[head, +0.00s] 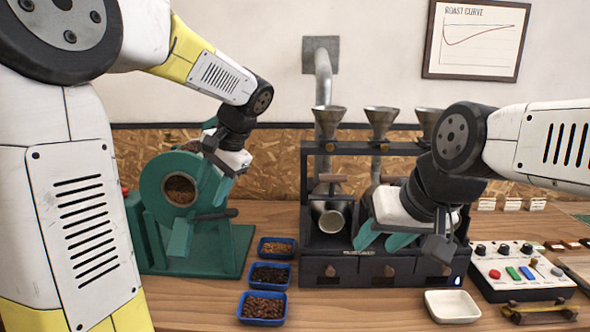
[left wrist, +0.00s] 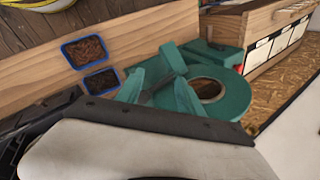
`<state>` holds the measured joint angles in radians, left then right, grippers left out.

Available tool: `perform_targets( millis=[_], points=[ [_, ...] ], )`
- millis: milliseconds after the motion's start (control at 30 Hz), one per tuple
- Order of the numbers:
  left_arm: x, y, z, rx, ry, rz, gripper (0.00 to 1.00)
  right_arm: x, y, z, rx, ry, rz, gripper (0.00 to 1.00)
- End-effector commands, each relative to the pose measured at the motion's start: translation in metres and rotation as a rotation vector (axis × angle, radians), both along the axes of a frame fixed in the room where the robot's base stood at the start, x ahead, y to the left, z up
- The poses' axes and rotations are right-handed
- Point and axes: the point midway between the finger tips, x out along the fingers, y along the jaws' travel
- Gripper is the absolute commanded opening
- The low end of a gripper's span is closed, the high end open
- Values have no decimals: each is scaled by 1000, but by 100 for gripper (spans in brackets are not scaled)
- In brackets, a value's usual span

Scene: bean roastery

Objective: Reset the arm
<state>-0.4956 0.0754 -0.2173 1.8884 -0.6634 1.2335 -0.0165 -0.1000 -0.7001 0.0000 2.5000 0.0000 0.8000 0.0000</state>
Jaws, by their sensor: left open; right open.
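My left gripper (head: 222,178) hangs beside the green drum machine (head: 151,190), overlapping its right side in the head view. In the left wrist view its two green fingers (left wrist: 158,93) are apart, with nothing seen held between them. The green machine (left wrist: 226,84) with its round opening shows just beyond them; I cannot tell whether they touch it. My right gripper (head: 384,240) is open in front of the black roaster stand (head: 316,270), fingers pointing down and left. No object shows between its fingers.
Blue trays of beans (head: 263,307) stand in a column between the machine and the stand. A white dish (head: 452,306) lies below the right gripper. A control box (head: 522,272) with knobs and coloured buttons is at right. Metal funnels (head: 380,121) top the stand.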

Motion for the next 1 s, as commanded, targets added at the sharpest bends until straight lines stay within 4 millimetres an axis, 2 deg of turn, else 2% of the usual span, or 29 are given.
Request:
perform_targets(
  millis=[33,100,300,400,500,700,1000],
  points=[
    [-22,4,0,-89,-24,26,44,0,0,0,0,0,0,44],
    [-50,1,-3,-211,-59,60,44,0,0,0,0,0,0,44],
    [-122,-19,-6,-515,-194,165,44,0,0,0,0,0,0,44],
    [-149,-30,-7,-630,-270,218,44,0,0,0,0,0,0,44],
    [-168,-40,-10,-711,-331,262,44,0,0,0,0,0,0,44],
    [-183,-49,-13,-785,-394,306,44,0,0,0,0,0,0,44],
    [-184,-50,-13,-789,-397,308,44,0,0,0,0,0,0,44]
  ],
)
